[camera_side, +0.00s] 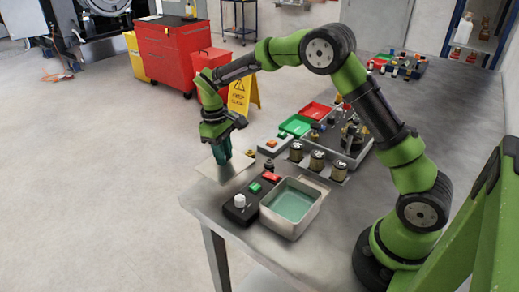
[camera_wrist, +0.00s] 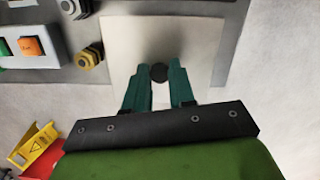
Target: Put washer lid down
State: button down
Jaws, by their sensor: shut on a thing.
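The washer lid (camera_side: 238,169) is a flat cream plate at the table's far left edge in the side view. The wrist view shows it as a pale square (camera_wrist: 125,40) with a round black knob (camera_wrist: 158,73). My gripper (camera_side: 223,161) points down over it. Its teal fingers (camera_wrist: 158,78) are shut on the knob. I cannot tell whether the lid touches the table or hangs just above it. The washer basin (camera_side: 283,228), a pale metal tub with teal liquid, is uncovered nearer the camera.
A black control box (camera_side: 238,211) with a white knob stands beside the basin. Several small cylinders (camera_side: 317,160) stand in a row behind it. Green (camera_side: 296,125) and red (camera_side: 315,110) trays lie farther back. A yellow sign (camera_side: 239,98) stands on the floor beyond.

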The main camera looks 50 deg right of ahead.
aim_at(225, 171)
jog(key=shift+f, duration=3.05)
jog(key=shift+f, duration=0.1)
jog(key=c, duration=0.9)
grip_release()
jog(key=shift+c, duration=0.2)
